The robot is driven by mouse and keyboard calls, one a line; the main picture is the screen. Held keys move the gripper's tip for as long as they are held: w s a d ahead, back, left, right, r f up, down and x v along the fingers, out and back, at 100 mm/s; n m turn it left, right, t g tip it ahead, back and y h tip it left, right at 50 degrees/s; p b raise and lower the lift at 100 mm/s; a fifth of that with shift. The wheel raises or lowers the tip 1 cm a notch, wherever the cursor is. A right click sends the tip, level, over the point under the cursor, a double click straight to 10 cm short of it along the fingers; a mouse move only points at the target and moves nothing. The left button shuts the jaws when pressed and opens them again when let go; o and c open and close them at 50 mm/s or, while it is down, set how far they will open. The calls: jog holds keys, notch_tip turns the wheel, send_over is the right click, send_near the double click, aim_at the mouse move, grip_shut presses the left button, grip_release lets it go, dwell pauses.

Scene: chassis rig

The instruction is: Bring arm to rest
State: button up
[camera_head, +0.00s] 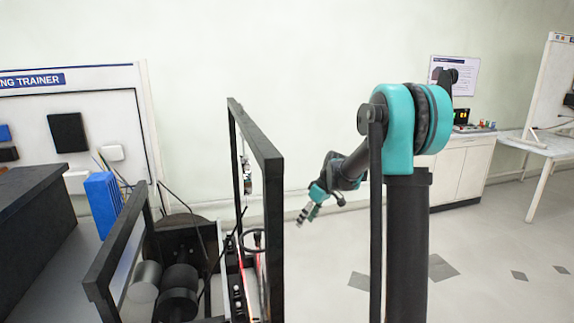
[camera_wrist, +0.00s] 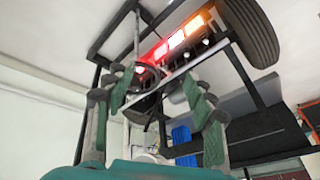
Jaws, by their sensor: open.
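My arm (camera_head: 412,130) is teal and black and stands right of the black-framed chassis rig (camera_head: 262,150) in the head view. Its forearm reaches left and down. My gripper (camera_head: 306,214) hangs in the air near the frame's right side, small in this view. In the wrist view my gripper (camera_wrist: 160,100) has its green fingers spread wide, with nothing held between them. Beyond the fingers are the rig's lit red and orange lamp strip (camera_wrist: 180,40) and a black wheel (camera_wrist: 248,32).
A blue box (camera_head: 102,203) stands behind the rig at left, beside a dark bench (camera_head: 40,215). A trainer board (camera_head: 75,120) is at the back wall. A white cabinet (camera_head: 465,168) and a table (camera_head: 545,145) are at far right. The floor right of my arm is clear.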

jog(key=s+d+f+m+t+h, duration=0.1)
jog(key=s+d+f+m, duration=0.1)
jog(key=s, duration=0.9)
jog(key=s+d+f+m+t+h, duration=0.1)
jog(key=s+d+m, duration=0.3)
jog(key=s, duration=0.6)
jog(key=s+d+f+m+t+h, duration=0.1)
jog(key=s+d+f+m+h, duration=0.1)
jog(key=s, duration=0.9)
jog(key=d+f+m, duration=0.1)
jog(key=d+f, duration=0.1)
jog(key=d, duration=0.1)
jog(key=shift+s+d+m, duration=0.3)
jog(key=shift+d+m, duration=0.05)
jog(key=shift+m, duration=0.05)
